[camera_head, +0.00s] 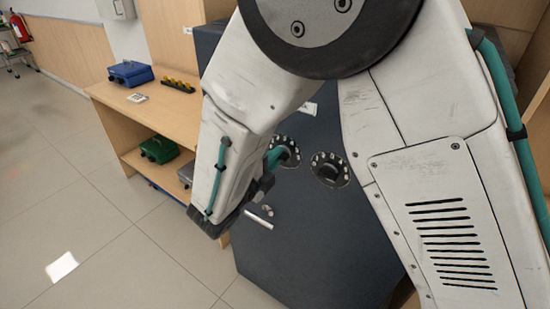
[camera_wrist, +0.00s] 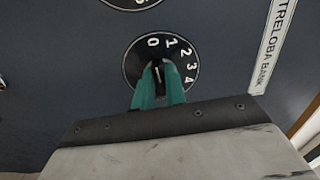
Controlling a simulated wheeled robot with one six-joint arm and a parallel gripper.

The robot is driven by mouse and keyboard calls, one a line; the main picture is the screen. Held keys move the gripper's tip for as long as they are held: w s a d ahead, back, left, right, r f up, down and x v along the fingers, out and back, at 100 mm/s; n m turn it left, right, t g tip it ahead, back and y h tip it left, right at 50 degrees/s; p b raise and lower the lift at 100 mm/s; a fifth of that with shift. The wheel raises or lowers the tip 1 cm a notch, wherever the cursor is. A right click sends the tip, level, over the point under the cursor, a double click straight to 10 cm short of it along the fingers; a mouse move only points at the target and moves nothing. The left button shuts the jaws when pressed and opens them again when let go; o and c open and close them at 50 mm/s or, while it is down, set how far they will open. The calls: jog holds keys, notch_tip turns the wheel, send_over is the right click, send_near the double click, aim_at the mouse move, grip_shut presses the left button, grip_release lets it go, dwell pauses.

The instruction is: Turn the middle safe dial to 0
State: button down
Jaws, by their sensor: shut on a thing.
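The safe (camera_head: 300,240) is a dark grey box behind my arm. Two round dials with white marks show on it in the head view: one at my gripper (camera_head: 275,156) and another dial (camera_head: 330,168) to its right. In the wrist view, the teal fingers of my gripper (camera_wrist: 159,88) are shut on the knob (camera_wrist: 157,74) of a black dial (camera_wrist: 136,62). Numbers 0 to 4 show along its top and right side. A thin light line on the knob runs nearly upright, roughly toward the 0 and 1. The fingers hide the dial's lower part.
Part of another dial (camera_wrist: 130,3) shows at the wrist view's top edge. A white bank label (camera_wrist: 273,45) is at the right. A wooden shelf (camera_head: 172,112) with a blue box (camera_head: 130,73) and a green box (camera_head: 159,149) stands left of the safe. The tiled floor at left is clear.

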jog(key=shift+f, duration=0.1)
dwell(0.3)
jog(key=c, duration=1.4)
grip_release()
jog(key=shift+c, duration=0.2)
jog(key=v, duration=0.8)
jog(key=shift+d, duration=0.1)
